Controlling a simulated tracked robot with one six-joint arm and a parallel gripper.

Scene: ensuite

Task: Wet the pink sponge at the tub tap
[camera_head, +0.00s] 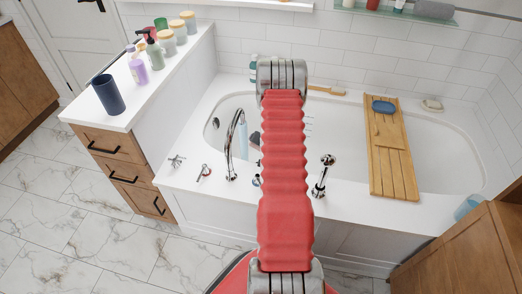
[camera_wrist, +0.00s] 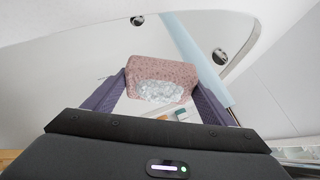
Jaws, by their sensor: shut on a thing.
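In the wrist view my gripper (camera_wrist: 158,82) is shut on the pink sponge (camera_wrist: 163,70), with one purple finger on each side of it. The sponge is speckled, and a whitish, glassy patch covers its lower front. A pale blue translucent strip (camera_wrist: 186,45) runs behind and right of it; I cannot tell whether it is water. In the head view the chrome tub tap (camera_head: 231,155) stands on the near rim of the tub, left of my red arm. The sponge is hidden there, and my gripper cannot be made out for sure behind the arm.
The white tub (camera_head: 345,135) lies beyond my arm, with a wooden tray (camera_head: 386,160) across its right side. Tap handles (camera_head: 204,172) and a hand shower (camera_head: 323,176) stand on the near rim. A counter with a dark blue cup (camera_head: 108,94) and bottles is at left.

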